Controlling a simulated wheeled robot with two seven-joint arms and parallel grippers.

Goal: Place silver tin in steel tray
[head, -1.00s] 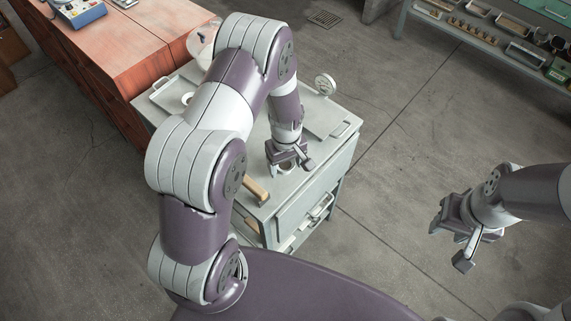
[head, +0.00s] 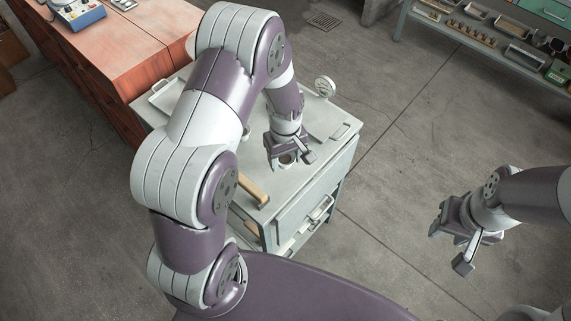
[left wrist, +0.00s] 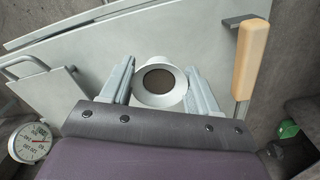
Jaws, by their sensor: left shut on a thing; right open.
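The silver tin (left wrist: 160,82) is a round, pale metal piece with a dark brown centre, between the two fingers of my left gripper in the left wrist view. In the head view the tin (head: 287,159) shows small under the left gripper (head: 289,158), which is shut on it at the cart's near part. Whether the tin touches the cart top cannot be told. My right gripper (head: 452,238) is open and empty, over the floor.
A wooden-handled tool (left wrist: 250,58) lies near the cart's front edge, beside the tin. A round dial gauge (head: 325,87) stands at the cart's far corner. A red-brown bench (head: 130,45) adjoins on the left. A shelf with parts (head: 490,35) stands far right.

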